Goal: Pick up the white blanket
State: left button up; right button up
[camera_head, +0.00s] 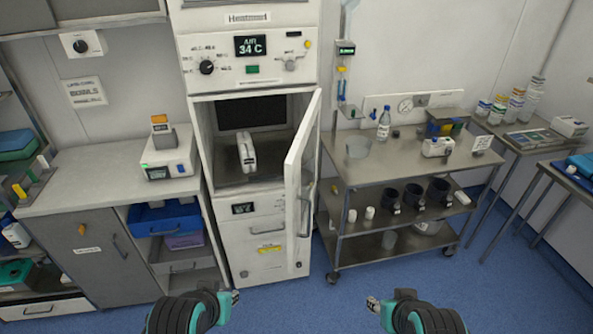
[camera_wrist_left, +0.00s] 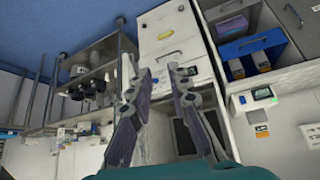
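A white upright bundle with a dark mark, which looks like the white blanket (camera_head: 246,152), stands inside the open warming cabinet (camera_head: 205,140). The cabinet's white door (camera_head: 299,165) is swung open to the right. My left gripper (camera_head: 236,297) is low in the head view, in front of and below the cabinet opening, well apart from the blanket. In the left wrist view the left gripper (camera_wrist_left: 150,70) has its two fingers spread with nothing between them. My right gripper (camera_head: 374,304) is at the bottom right of centre, touching nothing visible; its finger opening is unclear.
A counter (camera_head: 95,170) with a small white device (camera_head: 168,158) stands left of the cabinet. A wheeled steel cart (camera_head: 400,162) with a bottle, cups and containers stands right of the open door. Blue floor (camera_head: 300,310) in front is clear.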

aim_at(245, 143)
jog(key=i+j+z, duration=0.3)
jog(key=i, duration=0.3)
jog(key=i+j+z, duration=0.25)
jog(key=i+j, duration=0.25)
jog(key=i, duration=0.05)
